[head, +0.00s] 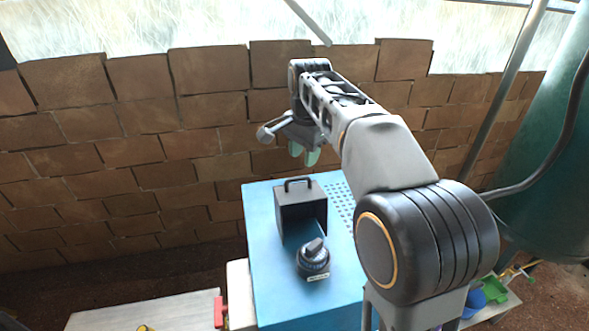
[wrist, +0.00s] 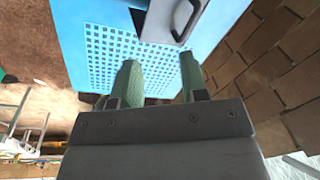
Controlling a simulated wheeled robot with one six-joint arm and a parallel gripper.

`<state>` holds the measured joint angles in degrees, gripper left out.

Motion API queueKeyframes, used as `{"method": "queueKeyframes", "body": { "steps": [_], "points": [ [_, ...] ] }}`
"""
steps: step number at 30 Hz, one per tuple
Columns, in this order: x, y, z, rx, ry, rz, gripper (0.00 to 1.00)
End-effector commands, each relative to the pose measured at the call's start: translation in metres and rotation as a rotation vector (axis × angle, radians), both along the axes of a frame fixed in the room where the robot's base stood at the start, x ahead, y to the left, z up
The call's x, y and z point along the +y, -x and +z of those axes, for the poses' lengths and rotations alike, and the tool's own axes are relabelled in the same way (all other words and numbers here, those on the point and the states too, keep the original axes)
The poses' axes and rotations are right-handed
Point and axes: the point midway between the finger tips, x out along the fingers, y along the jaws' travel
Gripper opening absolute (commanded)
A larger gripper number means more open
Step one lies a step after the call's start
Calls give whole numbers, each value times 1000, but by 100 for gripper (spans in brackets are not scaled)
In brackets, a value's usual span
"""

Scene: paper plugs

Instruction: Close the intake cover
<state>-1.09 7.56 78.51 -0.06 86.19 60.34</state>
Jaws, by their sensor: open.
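The intake cover (head: 300,208) is a dark grey, box-like piece with a black handle (head: 299,184) at its top edge. It stands up from the top of a blue machine (head: 262,265); its hinge cannot be made out. In the wrist view the cover (wrist: 163,18) and its handle (wrist: 186,20) show at the top edge, partly cut off. My gripper (head: 305,155) hangs above and behind the cover in the head view, apart from it. Its two green fingers are spread with nothing between them, and they also show in the wrist view (wrist: 158,75).
A black knob (head: 313,260) sits on the machine in front of the cover. A grid of small dark holes (head: 340,203) lies right of the cover. A brick wall (head: 150,130) stands behind. A pale bench (head: 150,310) is at the lower left, and a green tank (head: 550,170) at the right.

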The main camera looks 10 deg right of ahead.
Motion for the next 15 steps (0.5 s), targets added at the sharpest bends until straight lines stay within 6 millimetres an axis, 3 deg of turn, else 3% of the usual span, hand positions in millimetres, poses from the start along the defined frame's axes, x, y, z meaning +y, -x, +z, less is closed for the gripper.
{"method": "queueKeyframes", "body": {
  "steps": [1,6,15],
  "points": [
    [1,-17,8,22,-10,-76,40],
    [3,-51,18,83,-28,-313,40],
    [4,-74,17,130,-34,-520,40]
  ]
}}
